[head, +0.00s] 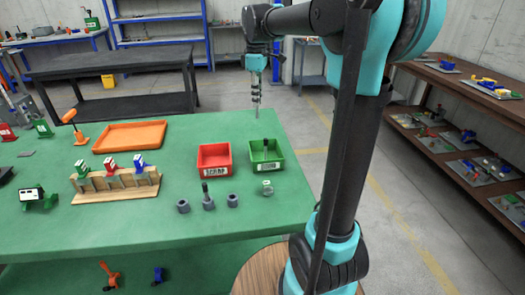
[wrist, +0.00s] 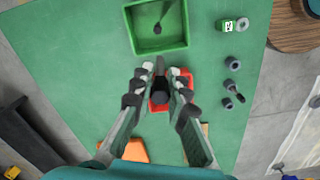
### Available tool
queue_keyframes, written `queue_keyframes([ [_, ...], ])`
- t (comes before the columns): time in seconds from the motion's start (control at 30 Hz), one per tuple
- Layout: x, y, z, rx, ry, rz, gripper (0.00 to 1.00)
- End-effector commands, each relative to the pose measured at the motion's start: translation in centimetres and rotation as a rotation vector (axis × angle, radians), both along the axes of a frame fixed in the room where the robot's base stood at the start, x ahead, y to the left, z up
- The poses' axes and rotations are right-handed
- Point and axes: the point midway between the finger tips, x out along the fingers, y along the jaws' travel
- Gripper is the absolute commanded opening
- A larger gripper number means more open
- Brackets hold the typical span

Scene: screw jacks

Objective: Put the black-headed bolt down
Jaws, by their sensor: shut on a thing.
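My gripper (head: 256,95) hangs over the far right part of the green table, beyond the two bins. In the wrist view my gripper (wrist: 168,72) is shut on the black-headed bolt (wrist: 176,108). The bolt's dark head shows between the fingers; its thin shank points away from the camera. In the head view a thin bolt end shows below the fingers, apart from the bins. The green bin (head: 280,163) has a dark bolt (head: 265,147) in it. The red bin (head: 202,173), labelled SCRAP, stands left of it, and in the wrist view is partly hidden by my gripper.
Several grey collars (head: 183,206) stand near the bins, with a bolt (head: 205,190) at the middle one. A small pale-green part (head: 267,187) stands before the green bin. A wooden rack (head: 88,192) with jacks and an orange tray (head: 130,136) are left.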

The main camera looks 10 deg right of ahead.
Motion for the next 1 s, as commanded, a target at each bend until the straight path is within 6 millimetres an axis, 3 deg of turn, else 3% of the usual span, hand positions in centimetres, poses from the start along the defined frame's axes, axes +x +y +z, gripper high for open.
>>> queue_keyframes([
  [0.5, 0.0, 0.0, -12.1, 0.000, 0.000, 0.000, 0.00],
  [1.0, 0.0, 0.0, -18.1, 0.000, 0.000, -0.001, 0.00],
])
